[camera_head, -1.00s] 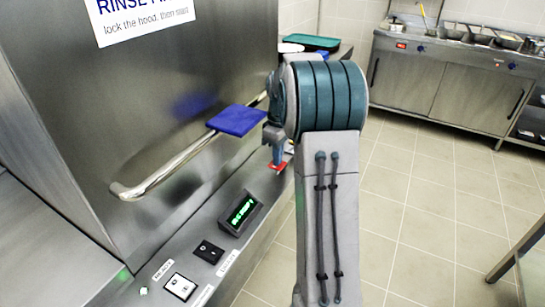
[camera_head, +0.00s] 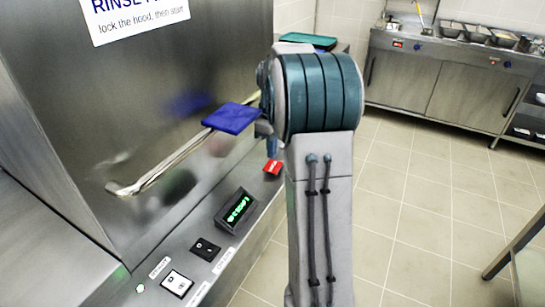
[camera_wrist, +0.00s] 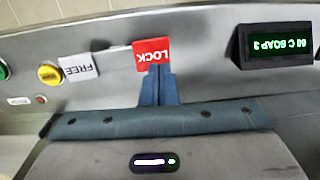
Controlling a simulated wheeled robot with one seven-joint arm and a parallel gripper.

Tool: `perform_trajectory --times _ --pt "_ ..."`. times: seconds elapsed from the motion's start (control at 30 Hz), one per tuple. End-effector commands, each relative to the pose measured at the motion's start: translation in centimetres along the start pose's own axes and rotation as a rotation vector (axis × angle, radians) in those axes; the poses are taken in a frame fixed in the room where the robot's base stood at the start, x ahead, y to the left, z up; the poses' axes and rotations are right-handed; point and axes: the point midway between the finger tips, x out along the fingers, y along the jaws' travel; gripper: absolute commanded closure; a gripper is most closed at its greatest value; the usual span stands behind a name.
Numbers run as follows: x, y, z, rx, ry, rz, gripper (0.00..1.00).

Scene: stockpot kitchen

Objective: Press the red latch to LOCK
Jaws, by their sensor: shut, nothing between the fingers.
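A red piece marked LOCK (camera_wrist: 152,54) lies on the steel ledge in the wrist view, its letters upside down. It also shows as a small red patch (camera_head: 272,167) beside my arm in the head view. I cannot make out a latch lever separate from this red piece. My gripper (camera_wrist: 158,72) is shut and empty, its fingertips overlapping the lower edge of the red piece in the wrist view. Whether they touch it I cannot tell. In the head view the fingertips are mostly hidden by my arm. A white FREE label (camera_wrist: 78,67) is to the left.
A yellow knob (camera_wrist: 49,74) sits beside the FREE label. A display with green text (camera_head: 237,211) and two rocker switches (camera_head: 177,283) are along the ledge. The hood's long handle (camera_head: 160,170) with a blue pad (camera_head: 233,118) stands close to my gripper.

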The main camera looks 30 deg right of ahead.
Motion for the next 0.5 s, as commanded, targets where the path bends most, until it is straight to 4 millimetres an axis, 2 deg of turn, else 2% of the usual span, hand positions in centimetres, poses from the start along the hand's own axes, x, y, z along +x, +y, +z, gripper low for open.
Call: perform_trajectory --times 0.03,0.2,0.33,0.5 --pt "-1.6 0.0 -0.1 -0.001 0.003 0.004 1.0" --pt "-5.5 0.0 -0.1 0.0 0.005 0.005 1.0" --pt "-7.8 0.0 -0.1 0.001 0.006 0.005 1.0" --pt "-9.3 0.1 0.0 0.002 0.005 0.004 1.0"
